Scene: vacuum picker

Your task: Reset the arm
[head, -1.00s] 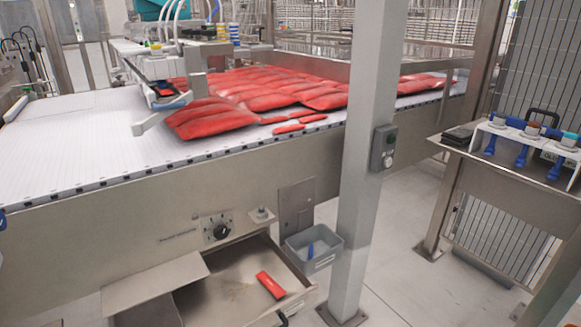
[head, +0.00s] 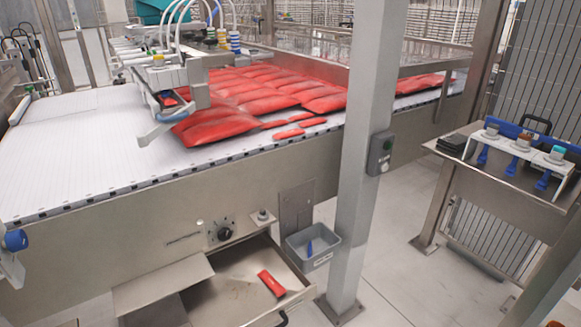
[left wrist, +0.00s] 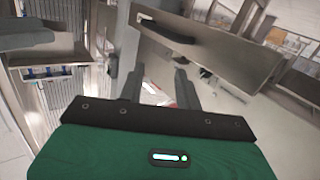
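In the head view a grey picker arm (head: 172,77) with hoses hangs over the white conveyor (head: 70,150). Its pale angled end (head: 163,131) is at the left edge of the red bags (head: 215,126), and I cannot tell whether it touches them. My left gripper (left wrist: 160,84) shows only in the left wrist view. Its two dark fingers are apart, with nothing visibly held between them. Neither of my grippers shows in the head view.
A grey post (head: 364,150) stands before the conveyor. Below it are an open drawer (head: 235,272) holding a red packet (head: 271,283) and a grey bin (head: 322,252). A steel table (head: 500,180) with blue-handled tools stands at right. Floor between post and table is clear.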

